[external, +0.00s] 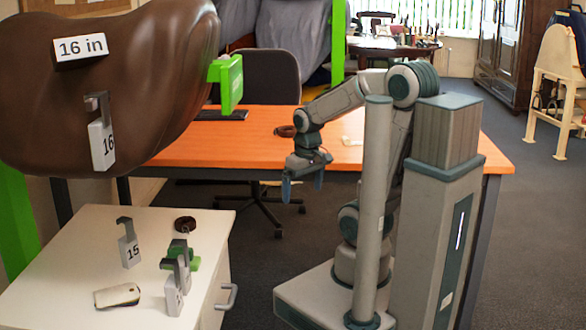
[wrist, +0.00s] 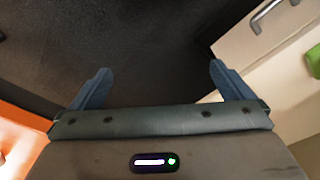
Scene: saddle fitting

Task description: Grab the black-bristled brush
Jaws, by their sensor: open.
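I cannot pick out the black-bristled brush for certain. A cream oblong piece (external: 117,296) with a dark lower edge lies on the white cabinet's top (external: 70,262); its underside is hidden. A dark brown round item (external: 185,224) lies near the cabinet's back edge; I cannot tell whether it has bristles. My gripper (external: 303,182) hangs fingers down, open and empty, right of the cabinet and in front of the orange desk. In the wrist view, my gripper's two blue fingers (wrist: 156,82) are wide apart with only dark floor between them.
Grey hooked blocks stand on the cabinet, one marked 15 (external: 129,245), others (external: 175,285) in front of a green item (external: 194,263). A brown saddle form (external: 100,120) overhangs the cabinet. The orange desk (external: 220,145) is behind my gripper. The cabinet's handle (external: 230,297) sticks out right.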

